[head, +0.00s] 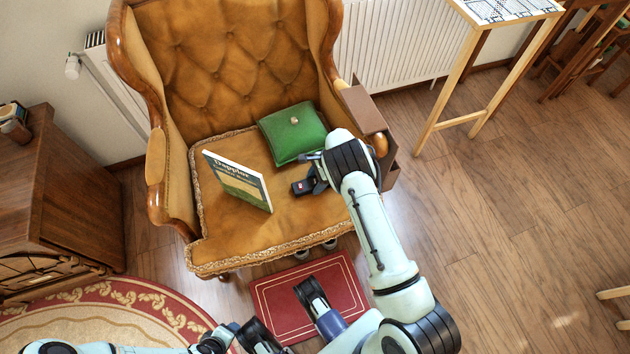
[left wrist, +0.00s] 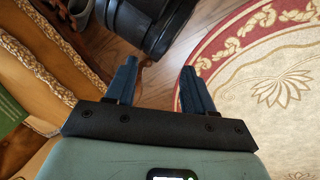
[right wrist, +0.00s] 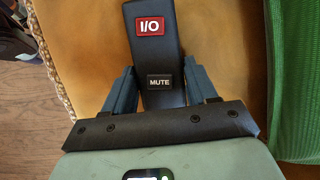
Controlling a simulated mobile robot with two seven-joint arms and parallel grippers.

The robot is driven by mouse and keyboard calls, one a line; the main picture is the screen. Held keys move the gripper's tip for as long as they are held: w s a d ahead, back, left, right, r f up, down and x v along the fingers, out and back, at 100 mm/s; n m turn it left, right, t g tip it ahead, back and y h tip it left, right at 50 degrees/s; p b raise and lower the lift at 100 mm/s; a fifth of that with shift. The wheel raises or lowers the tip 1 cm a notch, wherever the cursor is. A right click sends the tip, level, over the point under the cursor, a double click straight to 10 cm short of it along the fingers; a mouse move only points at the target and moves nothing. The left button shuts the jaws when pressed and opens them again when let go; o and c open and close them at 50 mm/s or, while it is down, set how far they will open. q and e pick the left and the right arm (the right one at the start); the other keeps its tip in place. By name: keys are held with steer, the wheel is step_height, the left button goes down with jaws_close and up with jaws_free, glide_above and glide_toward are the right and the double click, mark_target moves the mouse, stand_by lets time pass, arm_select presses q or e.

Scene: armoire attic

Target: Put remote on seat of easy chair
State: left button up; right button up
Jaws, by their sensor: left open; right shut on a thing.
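The remote (right wrist: 160,50) is a black stick with a red I/O button and a MUTE button. My right gripper (right wrist: 161,82) is shut on it, with one finger on each side. In the head view the remote (head: 302,187) is low over or touching the seat of the easy chair (head: 290,225); I cannot tell which. The chair is tan with a tufted back and wooden trim. My left gripper (left wrist: 158,75) is open and empty in the left wrist view, over the floor beside the rug.
A green cushion (head: 293,132) lies on the seat behind the remote, and a book (head: 237,182) stands tilted to its left. The front of the seat is bare. A wooden cabinet (head: 60,190) is at left; a tall table (head: 480,60) at right.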

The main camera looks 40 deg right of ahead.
steer(key=o, duration=1.1)
arm_select(q)
steer(key=shift+w+a+f, duration=0.1)
steer(key=shift+w, duration=0.05)
arm_select(e)
steer(key=shift+r, duration=0.15)
arm_select(q)
steer(key=shift+g+h, duration=0.3)
steer(key=shift+g, duration=0.3)
steer(key=s+r, duration=0.1)
steer(key=s+d+r+p, duration=0.2)
steer(key=s, duration=0.1)
arm_select(e)
steer(key=v, duration=1.2)
arm_select(q)
steer(key=shift+w, duration=0.1)
